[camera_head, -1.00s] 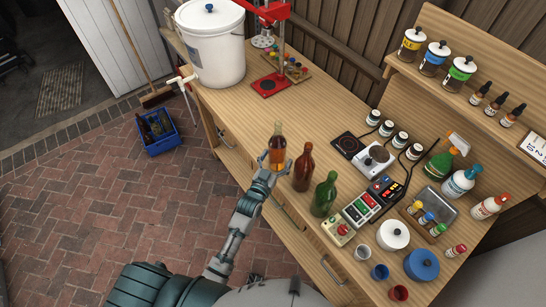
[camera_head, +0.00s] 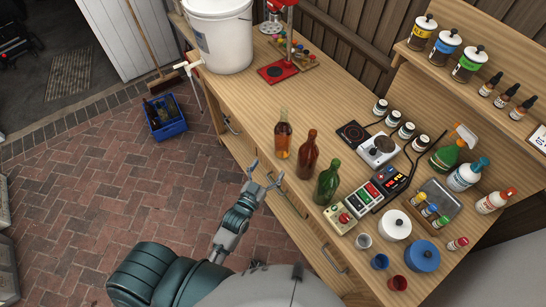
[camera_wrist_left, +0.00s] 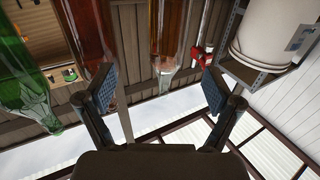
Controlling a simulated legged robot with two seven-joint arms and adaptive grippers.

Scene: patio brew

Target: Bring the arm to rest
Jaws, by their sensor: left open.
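My left gripper (camera_head: 262,176) is open and empty in the head view, just off the front edge of the wooden bench (camera_head: 262,108). It also shows in the left wrist view (camera_wrist_left: 158,92), its two pads spread apart. The amber bottle (camera_head: 283,139) stands upright on the bench beyond the fingers, apart from them; in the left wrist view the bottle (camera_wrist_left: 168,45) appears between and beyond the pads. A brown bottle (camera_head: 308,156) and a green bottle (camera_head: 327,183) stand to its right along the front edge. My right gripper is in neither view.
A red stand (camera_head: 277,71) and white bucket (camera_head: 218,42) are at the bench's far end. Controllers (camera_head: 367,201), a hot plate (camera_head: 378,149), jars and spray bottles crowd the right side.

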